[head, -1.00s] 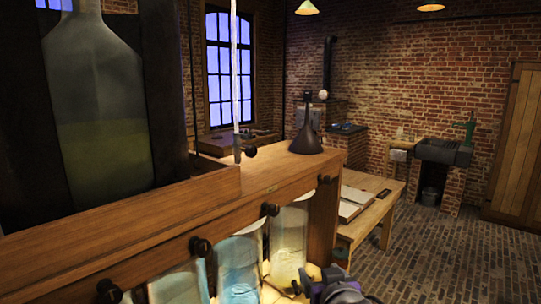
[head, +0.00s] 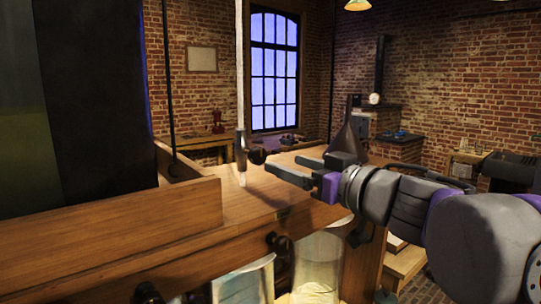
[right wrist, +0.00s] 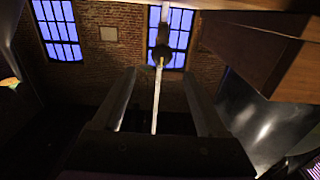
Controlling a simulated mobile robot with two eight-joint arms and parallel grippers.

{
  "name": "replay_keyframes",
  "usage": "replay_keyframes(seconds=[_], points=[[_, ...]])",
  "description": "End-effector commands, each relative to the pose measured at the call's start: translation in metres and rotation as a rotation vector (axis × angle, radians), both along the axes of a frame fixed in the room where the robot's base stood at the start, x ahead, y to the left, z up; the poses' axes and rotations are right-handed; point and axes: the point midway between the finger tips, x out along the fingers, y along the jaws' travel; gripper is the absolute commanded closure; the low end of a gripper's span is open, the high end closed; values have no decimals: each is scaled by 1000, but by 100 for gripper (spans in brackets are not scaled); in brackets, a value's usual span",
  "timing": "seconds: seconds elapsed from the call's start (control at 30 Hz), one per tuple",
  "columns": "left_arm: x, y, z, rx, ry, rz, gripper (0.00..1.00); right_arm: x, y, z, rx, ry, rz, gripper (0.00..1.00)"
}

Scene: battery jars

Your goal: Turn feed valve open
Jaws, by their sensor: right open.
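The feed valve (head: 241,146) is a dark fitting on the upright glass tube (head: 239,70), with a round black knob (head: 258,156) on its right side. My right gripper (head: 291,170) is open, its fingers pointing left at the knob from close by. I cannot tell whether they touch it. In the right wrist view the knob (right wrist: 162,52) appears beyond and between the tips of my open right gripper (right wrist: 162,85), with the pale tube (right wrist: 157,105) running down between the fingers. My left gripper is not in view.
A wooden ledge (head: 155,222) runs below the valve, with a dark conical funnel (head: 346,138) standing behind my right gripper. Black knobs (head: 279,243) and glass jars (head: 318,265) sit under its front edge. A tall dark case (head: 95,90) stands at left.

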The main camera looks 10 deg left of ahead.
Motion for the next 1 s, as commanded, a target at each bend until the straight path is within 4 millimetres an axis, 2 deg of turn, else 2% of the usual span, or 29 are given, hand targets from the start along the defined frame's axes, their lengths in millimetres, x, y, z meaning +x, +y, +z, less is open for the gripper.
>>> replay_keyframes(seconds=[0.5, 0.7, 1.0], points=[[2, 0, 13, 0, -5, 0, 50, 61, 62, 1, 1, -1, -1, 25], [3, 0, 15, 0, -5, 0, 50, 72, 72, 0, 0, -1, -3, 25], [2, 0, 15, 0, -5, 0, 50, 73, 73, 0, 0, -1, -3, 27]])
